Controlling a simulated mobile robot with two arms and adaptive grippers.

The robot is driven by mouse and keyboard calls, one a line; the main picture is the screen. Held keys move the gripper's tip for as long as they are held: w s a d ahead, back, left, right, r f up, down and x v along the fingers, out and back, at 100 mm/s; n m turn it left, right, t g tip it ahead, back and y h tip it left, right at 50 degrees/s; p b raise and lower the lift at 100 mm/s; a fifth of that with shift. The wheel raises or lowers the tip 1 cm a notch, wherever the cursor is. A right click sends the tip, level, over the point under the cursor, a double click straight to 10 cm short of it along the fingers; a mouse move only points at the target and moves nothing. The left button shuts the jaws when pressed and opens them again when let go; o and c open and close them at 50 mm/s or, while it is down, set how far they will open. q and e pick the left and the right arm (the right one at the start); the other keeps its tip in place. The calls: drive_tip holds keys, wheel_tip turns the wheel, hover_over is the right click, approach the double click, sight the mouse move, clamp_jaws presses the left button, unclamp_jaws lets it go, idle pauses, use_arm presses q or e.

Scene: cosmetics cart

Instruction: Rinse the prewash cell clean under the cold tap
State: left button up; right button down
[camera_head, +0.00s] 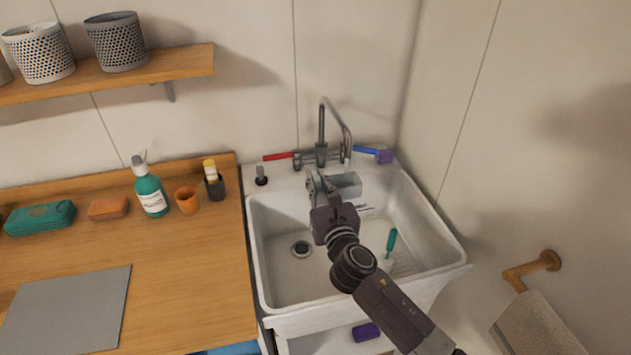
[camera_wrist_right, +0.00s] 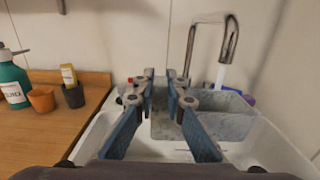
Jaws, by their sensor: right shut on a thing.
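The prewash cell, a grey rectangular tub (camera_head: 348,184), is at the back of the white sink (camera_head: 257,250), under the tap (camera_head: 321,135). My right gripper (camera_head: 318,182) is shut on its near left wall; the wrist view shows the fingers at the cell (camera_wrist_right: 222,124). The cell looks roughly upright. A pale stream (camera_wrist_right: 220,75) falls from the spout into the cell in the wrist view. The tap has a red lever (camera_head: 278,156) at left and a blue lever (camera_head: 366,150) at right. The cell's inside is mostly hidden. My left gripper is out of view.
A teal-handled tool (camera_head: 391,242) lies in the sink at right, and the drain (camera_head: 301,249) is at left. The wooden counter (camera_head: 190,270) holds a teal bottle (camera_head: 150,192), an orange cup (camera_head: 187,200) and a dark holder (camera_head: 215,188). A towel (camera_head: 540,325) hangs at right.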

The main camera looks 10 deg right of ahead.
drive_tip(key=w+d, duration=0.1)
drive_tip(key=w, duration=0.1)
drive_tip(key=w+d, duration=0.2)
drive_tip(key=shift+w+d, duration=0.2)
drive_tip(key=shift+d, duration=0.05)
idle(0.4)
drive_tip(key=shift+s, duration=0.1)
idle(1.4)
drive_tip(key=shift+s+a+r+p, duration=0.1)
drive_tip(key=shift+s+a+p, duration=0.2)
drive_tip(key=shift+s+a, duration=0.7)
drive_tip(key=shift+s+a+p, duration=0.3)
drive_tip(key=shift+s+a, duration=0.45)
drive_tip(key=shift+s, duration=0.35)
drive_tip(key=shift+s+a+r+p, duration=0.15)
drive_tip(key=shift+r+p, duration=0.2)
drive_tip(key=shift+p, duration=0.05)
drive_tip(key=shift+s+a+r+p, duration=0.1)
drive_tip(key=shift+s+r+p, duration=0.05)
drive_tip(key=shift+r+p, duration=0.2)
drive_tip(key=s+a+r+p, duration=0.2)
drive_tip(key=s+r+p, duration=0.1)
drive_tip(key=r+p, duration=0.1)
drive_tip(key=shift+s+a+r+p, duration=0.15)
drive_tip(key=shift+a+r+p, duration=0.15)
drive_tip(key=shift+p, duration=0.3)
